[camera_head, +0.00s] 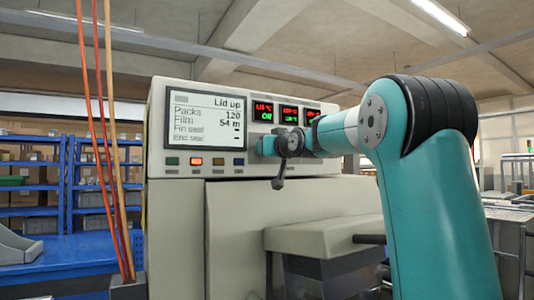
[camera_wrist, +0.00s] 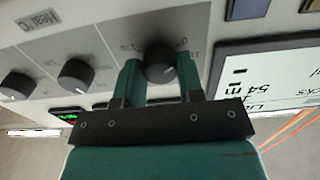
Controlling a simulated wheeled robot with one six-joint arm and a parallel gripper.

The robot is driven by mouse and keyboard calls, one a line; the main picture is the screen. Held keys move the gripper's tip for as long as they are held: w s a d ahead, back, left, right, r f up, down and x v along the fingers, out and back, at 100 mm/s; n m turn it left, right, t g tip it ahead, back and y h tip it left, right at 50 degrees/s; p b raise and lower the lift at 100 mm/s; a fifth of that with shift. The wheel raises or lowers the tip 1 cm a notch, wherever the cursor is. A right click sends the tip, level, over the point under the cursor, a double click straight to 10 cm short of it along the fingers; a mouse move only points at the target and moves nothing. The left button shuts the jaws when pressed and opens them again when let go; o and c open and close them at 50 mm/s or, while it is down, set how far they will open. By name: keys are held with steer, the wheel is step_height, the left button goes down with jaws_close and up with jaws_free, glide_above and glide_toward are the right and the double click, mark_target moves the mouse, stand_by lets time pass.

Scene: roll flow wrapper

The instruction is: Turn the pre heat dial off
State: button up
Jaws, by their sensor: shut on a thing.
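My gripper (camera_wrist: 159,76) has its two teal fingers on either side of a dark round dial (camera_wrist: 161,62) and is shut on it. This dial is the one closest to the large screen. I cannot read its label well enough to tell whether it is the pre heat dial, nor see its pointer. Two more dark dials, a middle one (camera_wrist: 76,74) and an outer one (camera_wrist: 17,86), sit free in the same row. In the head view, my wrist reaches the panel below the displays and hides most of the dials.
The large screen (camera_head: 205,117) reads "Lid up". Red and green displays (camera_head: 264,111) stand beside it, the first seeming to show "Off" in green. Coloured buttons (camera_head: 196,161) lie below the screen. Orange hoses (camera_head: 104,140) hang at left. A machine ledge (camera_head: 310,237) juts out below.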

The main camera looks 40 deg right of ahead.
stand_by(0.4)
steer(key=o, duration=0.9)
steer(key=b+v, duration=0.4)
steer(key=v, duration=1.3)
steer(key=shift+s, duration=0.25)
